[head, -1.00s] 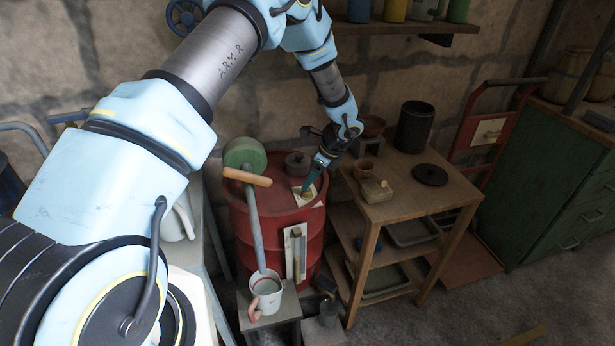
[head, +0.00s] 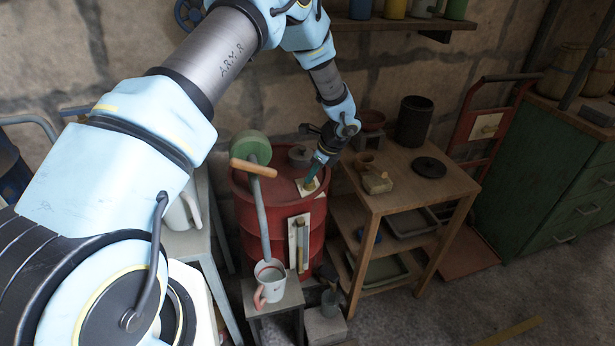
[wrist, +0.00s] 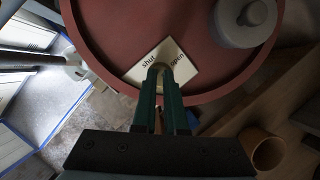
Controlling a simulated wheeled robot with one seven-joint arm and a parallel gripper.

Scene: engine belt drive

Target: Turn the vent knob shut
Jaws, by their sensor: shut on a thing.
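A red drum (head: 265,215) stands against the wall, and its round top also shows in the wrist view (wrist: 110,25). On the top lies a pale square plate (wrist: 180,55) marked "shut" on the left and "open" on the right; it is small in the head view (head: 301,185). The vent knob (wrist: 157,69) sits on this plate, a brassy bit of it showing between my fingers. My gripper (wrist: 160,78) has its green fingers shut on the knob from above. The fingers hide most of the knob, so I cannot tell its pointing.
A grey lidded pot (wrist: 245,20) stands on the drum top near the plate. A wooden table (head: 395,195) stands close on the right.

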